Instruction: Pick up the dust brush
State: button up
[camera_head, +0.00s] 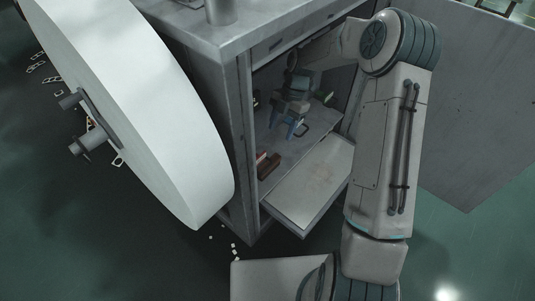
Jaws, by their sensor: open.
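My gripper (291,127) reaches into the open grey cabinet (227,130), pointing down above its inner shelf (302,150). Its bluish fingers are small and dark in the picture; they look apart, with nothing clearly held between them. A reddish-brown, block-like object (268,164) lies near the front left of the shelf, lower left of my gripper and apart from it. It may be the dust brush, but it is too small to tell. A dark looped shape (304,129) shows just right of the fingers; I cannot tell what it is.
A lowered, light door panel (315,188) juts out at the cabinet's front. The cabinet's side post stands close left of the opening. A large white disc (150,100) fills the left. A small green item (328,98) shows deeper inside. Small white scraps lie on the floor.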

jog(key=b, duration=0.3)
send_over(274, 157)
notch_tip(274, 157, down, 8)
jog(key=shift+s+r, duration=0.1)
jog(key=shift+s+b+x, duration=0.15)
jog(key=shift+b+x, duration=0.55)
jog(key=shift+x, duration=0.65)
jog(key=shift+s+b+x, duration=0.1)
jog(key=shift+b+x, duration=0.6)
jog(key=shift+x, duration=0.65)
jog(key=shift+a, duration=0.1)
jog(key=c, duration=1.1)
